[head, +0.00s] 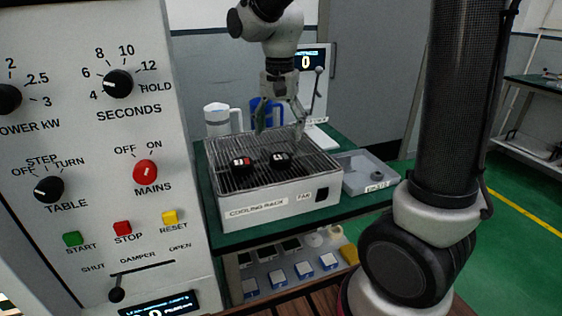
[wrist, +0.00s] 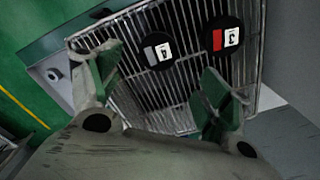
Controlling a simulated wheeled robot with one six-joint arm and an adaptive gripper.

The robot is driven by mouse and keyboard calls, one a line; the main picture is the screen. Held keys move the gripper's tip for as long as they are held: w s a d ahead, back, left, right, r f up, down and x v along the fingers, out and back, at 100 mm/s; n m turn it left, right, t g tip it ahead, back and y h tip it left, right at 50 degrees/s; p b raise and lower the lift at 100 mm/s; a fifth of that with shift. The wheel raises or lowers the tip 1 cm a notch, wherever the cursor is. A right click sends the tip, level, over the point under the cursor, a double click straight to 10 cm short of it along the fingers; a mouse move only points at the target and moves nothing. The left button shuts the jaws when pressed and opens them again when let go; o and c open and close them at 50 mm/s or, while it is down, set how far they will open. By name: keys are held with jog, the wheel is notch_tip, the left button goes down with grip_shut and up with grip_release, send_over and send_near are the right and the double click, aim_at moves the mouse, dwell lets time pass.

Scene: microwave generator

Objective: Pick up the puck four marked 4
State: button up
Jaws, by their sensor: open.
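The puck marked 4 (wrist: 158,53) is a black disc with a grey and white label, lying on the wire top of the cooling rack (head: 227,186). In the head view it is the right-hand of two pucks (head: 281,160), its number too small to read there. My gripper (head: 281,124) is open and empty above the rack, near this puck. In the wrist view the fingers (wrist: 160,68) are spread, and puck 4 shows between and beyond their tips, apart from them.
A second black puck, marked 3 with a red patch (wrist: 226,36), lies close beside puck 4. A grey tray (head: 368,176) stands right of the rack. A white jug (head: 217,121), a blue jug (head: 267,113) and a display stand (head: 313,110) are behind. The control panel (head: 100,150) rises at left.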

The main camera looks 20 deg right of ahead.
aim_at(280, 157)
jog(key=shift+f+m, duration=0.1)
jog(key=shift+m, duration=0.8)
jog(key=shift+s+f, duration=0.1)
jog(key=shift+f, duration=0.3)
notch_tip(280, 157, down, 7)
jog(key=shift+s+r, duration=0.1)
jog(key=shift+s, duration=0.05)
jog(key=c, duration=1.1)
